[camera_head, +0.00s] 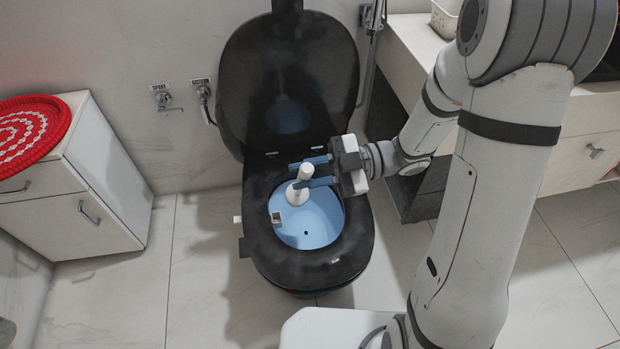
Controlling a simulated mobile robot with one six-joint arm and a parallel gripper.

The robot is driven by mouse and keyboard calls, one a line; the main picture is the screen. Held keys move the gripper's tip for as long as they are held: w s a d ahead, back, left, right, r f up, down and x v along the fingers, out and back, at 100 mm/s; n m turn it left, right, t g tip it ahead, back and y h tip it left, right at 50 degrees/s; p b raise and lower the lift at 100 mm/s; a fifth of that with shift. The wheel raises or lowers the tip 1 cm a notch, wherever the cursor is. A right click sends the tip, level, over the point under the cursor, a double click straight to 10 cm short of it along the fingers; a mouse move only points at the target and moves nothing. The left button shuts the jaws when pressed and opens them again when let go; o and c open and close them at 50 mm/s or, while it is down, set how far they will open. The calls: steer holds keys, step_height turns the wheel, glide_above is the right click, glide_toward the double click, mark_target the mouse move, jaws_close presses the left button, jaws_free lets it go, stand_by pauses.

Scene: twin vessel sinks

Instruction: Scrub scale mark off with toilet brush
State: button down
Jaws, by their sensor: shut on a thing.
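A white toilet brush (305,173) is held over the toilet bowl, its handle top up and its white lower end inside the bowl's opening. My gripper (293,176) reaches in from the right and is shut on the brush, with one blue finger on each side of it. The toilet bowl (316,225) is light blue inside, with a black seat (352,250) down around it and the black lid (262,85) up. A small dark spot (306,233) shows in the bowl; I cannot tell whether it is the scale mark. The brush may hide part of the bowl.
A white cabinet (95,190) with a red patterned mat (35,130) stands at the left. A vanity (570,140) stands at the right. Wall valves (204,92) are left of the lid.

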steer(key=w+f+b, duration=0.2)
steer(key=f+b, duration=0.1)
steer(key=f, duration=0.2)
steer(key=w+a+f+b, duration=0.1)
steer(key=w+f+b, duration=0.2)
steer(key=f, duration=0.1)
steer(key=w+a+f+b, duration=0.1)
steer(key=w+f+b, duration=0.1)
steer(key=f, duration=0.3)
steer(key=shift+w+f+b, duration=0.3)
steer(key=shift+w+b, duration=0.1)
steer(key=shift+b, duration=0.3)
steer(key=shift+w+f, duration=0.1)
steer(key=shift+f, duration=0.1)
